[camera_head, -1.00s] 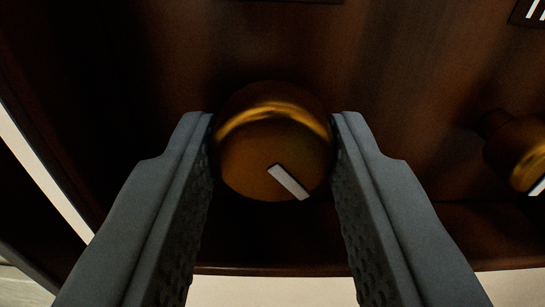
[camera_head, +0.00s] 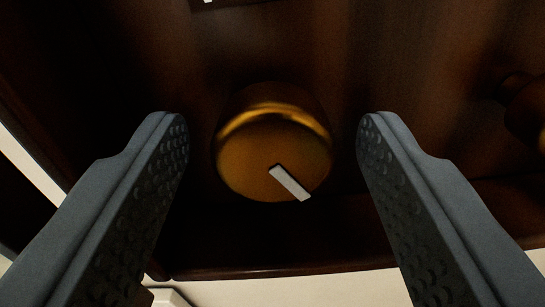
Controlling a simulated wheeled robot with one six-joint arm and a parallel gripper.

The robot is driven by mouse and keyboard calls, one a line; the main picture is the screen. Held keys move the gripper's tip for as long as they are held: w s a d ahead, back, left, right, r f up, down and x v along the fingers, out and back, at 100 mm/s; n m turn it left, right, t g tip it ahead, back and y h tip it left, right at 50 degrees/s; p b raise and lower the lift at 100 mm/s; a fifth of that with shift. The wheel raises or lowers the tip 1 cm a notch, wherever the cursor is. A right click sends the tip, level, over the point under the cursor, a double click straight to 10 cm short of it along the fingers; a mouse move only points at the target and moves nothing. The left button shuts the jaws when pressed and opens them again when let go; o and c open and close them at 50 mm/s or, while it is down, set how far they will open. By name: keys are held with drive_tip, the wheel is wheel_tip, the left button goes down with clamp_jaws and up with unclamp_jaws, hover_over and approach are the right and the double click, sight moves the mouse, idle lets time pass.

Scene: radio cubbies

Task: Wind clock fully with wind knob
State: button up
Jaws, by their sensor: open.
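A round brass knob (camera_head: 265,155) with a white pointer mark (camera_head: 289,183) sits on a dark brown wooden panel. The mark points to the lower right. My gripper (camera_head: 273,140) is open, with one grey finger on each side of the knob. There is a clear gap between each finger and the knob, so neither touches it. The picture does not show for certain that this knob is the clock's wind knob, and no clock face is in view.
A second brass knob (camera_head: 530,110) is partly in view at the right edge. The panel's lower edge runs below the knob, with a pale surface (camera_head: 300,290) beyond.

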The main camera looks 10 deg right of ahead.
drive_tip(key=shift+s, duration=0.15)
drive_tip(key=v, duration=1.7)
drive_tip(key=shift+r, duration=0.1)
drive_tip(key=x, duration=1.7)
drive_tip(key=shift+r, duration=0.1)
drive_tip(key=c, duration=1)
drive_tip(key=shift+o, duration=0.2)
drive_tip(key=shift+d+m, duration=0.1)
drive_tip(key=shift+m, duration=1.5)
